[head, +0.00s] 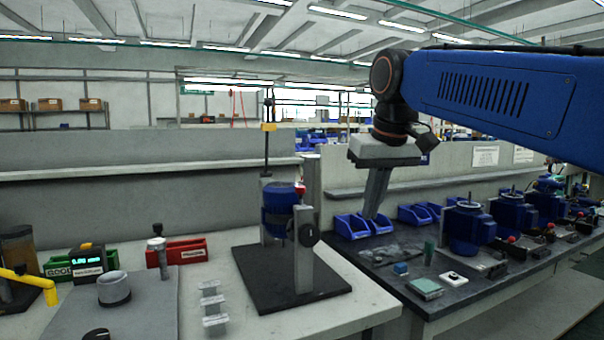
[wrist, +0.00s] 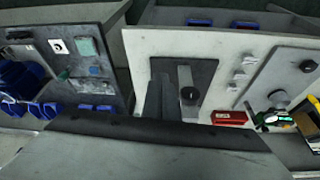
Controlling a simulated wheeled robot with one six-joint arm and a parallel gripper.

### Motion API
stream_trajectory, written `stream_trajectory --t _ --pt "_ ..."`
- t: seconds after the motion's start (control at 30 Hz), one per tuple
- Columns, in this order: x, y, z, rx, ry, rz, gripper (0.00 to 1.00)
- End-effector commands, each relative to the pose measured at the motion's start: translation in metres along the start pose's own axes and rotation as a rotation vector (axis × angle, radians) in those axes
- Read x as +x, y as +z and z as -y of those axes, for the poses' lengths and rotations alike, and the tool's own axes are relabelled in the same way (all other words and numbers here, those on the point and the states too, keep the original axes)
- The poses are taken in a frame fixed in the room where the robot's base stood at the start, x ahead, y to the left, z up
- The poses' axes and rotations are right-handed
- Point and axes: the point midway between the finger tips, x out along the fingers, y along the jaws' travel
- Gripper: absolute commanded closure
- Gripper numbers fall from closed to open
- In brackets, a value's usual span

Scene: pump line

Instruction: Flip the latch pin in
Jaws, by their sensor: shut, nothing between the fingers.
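A work stand on a black base plate (head: 300,285) stands on the pale bench, with a blue cylindrical body (head: 279,208) held on it. A grey upright post (head: 303,262) beside the body carries a round black knob (head: 308,235). A small red part (head: 300,188) shows at the body's upper right. I cannot tell for sure which part is the latch pin. My gripper (head: 372,214) is shut and empty, pointing down, to the right of the stand and apart from it. In the wrist view, the knob (wrist: 189,94) shows beside my gripper's fingers (wrist: 160,80).
Blue bins (head: 352,225) and several blue pumps (head: 468,228) stand on the dark bench at right. Small grey brackets (head: 212,304), a red tray (head: 184,251) and a digital gauge (head: 88,262) are on the pale bench. A tall rod (head: 267,150) rises behind the stand.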

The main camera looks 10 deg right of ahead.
Motion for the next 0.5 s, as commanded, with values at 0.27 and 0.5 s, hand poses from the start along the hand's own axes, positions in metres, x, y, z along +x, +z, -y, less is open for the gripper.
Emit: stream_trajectory --t 0.27,0.5 --pt "-0.048 -0.071 0.023 -0.037 -0.013 0.015 1.0" --pt "-0.079 -0.121 0.044 -0.066 -0.024 0.031 1.0"
